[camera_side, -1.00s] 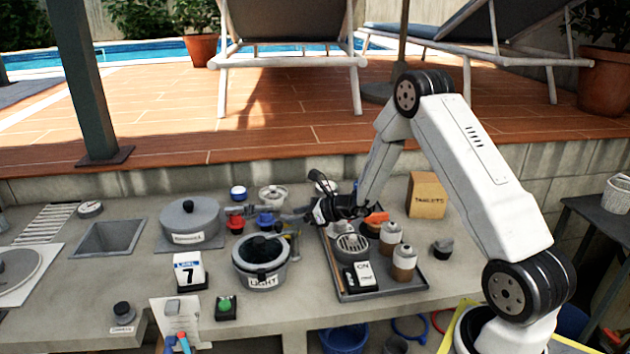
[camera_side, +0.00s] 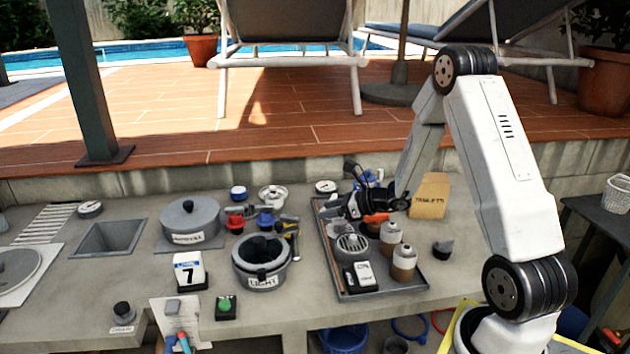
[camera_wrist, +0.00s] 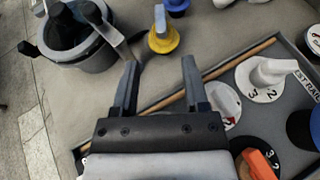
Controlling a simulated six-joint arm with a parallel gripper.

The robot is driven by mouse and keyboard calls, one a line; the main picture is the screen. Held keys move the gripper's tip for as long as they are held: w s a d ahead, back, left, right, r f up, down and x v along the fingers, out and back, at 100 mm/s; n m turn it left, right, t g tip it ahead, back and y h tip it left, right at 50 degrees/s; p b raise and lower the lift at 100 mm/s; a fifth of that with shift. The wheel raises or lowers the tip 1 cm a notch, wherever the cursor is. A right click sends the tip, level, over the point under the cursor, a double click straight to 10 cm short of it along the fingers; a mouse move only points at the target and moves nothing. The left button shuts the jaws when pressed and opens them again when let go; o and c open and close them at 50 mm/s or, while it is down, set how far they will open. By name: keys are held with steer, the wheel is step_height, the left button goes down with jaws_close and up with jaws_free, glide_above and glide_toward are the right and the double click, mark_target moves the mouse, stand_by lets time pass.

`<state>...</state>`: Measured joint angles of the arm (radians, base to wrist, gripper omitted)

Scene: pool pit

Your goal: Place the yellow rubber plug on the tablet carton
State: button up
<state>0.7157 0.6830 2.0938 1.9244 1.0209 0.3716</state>
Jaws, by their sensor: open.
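The tablet carton (camera_side: 430,196) is a brown box standing at the back right of the counter in the side view, partly behind my arm. A yellow round piece with a grey upright handle (camera_wrist: 163,38) lies beyond my fingertips in the wrist view. It shows small in the side view (camera_side: 288,228), left of the tray; I cannot tell for sure that it is the rubber plug. My gripper (camera_side: 338,206) is open and empty, low over the back left of the tray. In the wrist view its fingers (camera_wrist: 159,66) are apart with nothing between them.
The grey tray (camera_side: 345,295) holds several knobs, two bottles (camera_side: 403,262) and a black-and-white switch. The "LIGHT" pot (camera_side: 262,282) stands left of it. Red (camera_side: 235,224) and blue (camera_side: 265,219) pieces lie behind the pot. The counter's front right is mostly clear.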

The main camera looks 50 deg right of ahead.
stand_by(0.3)
steer(key=s+a+r+n+g+h, duration=0.1)
steer(key=s+a+n+g, duration=0.4)
steer(key=n, duration=1.1)
steer(key=s+a+r+n+g+h, duration=0.1)
steer(key=s+a+n+g+h, duration=0.2)
steer(key=s+a+n, duration=0.7)
steer(key=a+n+g, duration=0.2)
steer(key=a+n, duration=0.2)
steer(key=n, duration=0.2)
steer(key=shift+s+r, duration=0.15)
steer(key=shift+r, duration=0.05)
steer(key=shift+o, duration=0.8)
